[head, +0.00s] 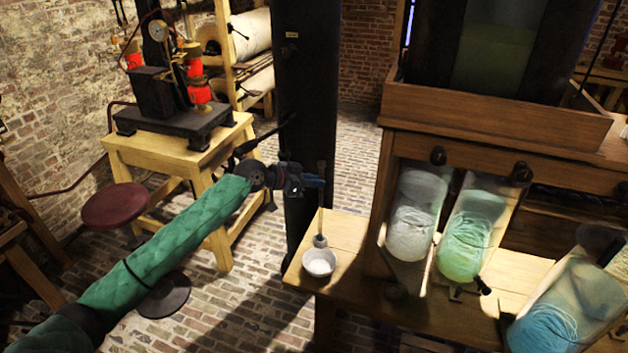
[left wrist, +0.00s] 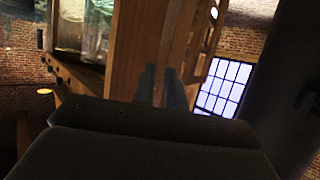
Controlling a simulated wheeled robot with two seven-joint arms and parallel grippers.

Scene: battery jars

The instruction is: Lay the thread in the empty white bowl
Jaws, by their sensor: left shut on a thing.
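A small white bowl (head: 319,263) stands near the left end of the wooden bench, and nothing clear shows inside it. My left gripper (head: 316,181), at the end of the green-sleeved arm, is above the bowl. It is shut on a thin strand, the thread (head: 321,210), which hangs nearly straight down. A small grey lump (head: 320,241) shows at the strand's lower end, just behind or above the bowl's rim; I cannot tell if it touches. In the left wrist view the left fingers (left wrist: 163,88) are close together; what they hold is unclear. My right gripper is not in view.
A dark column (head: 305,100) stands behind the gripper. A red stool (head: 121,205) is at left.

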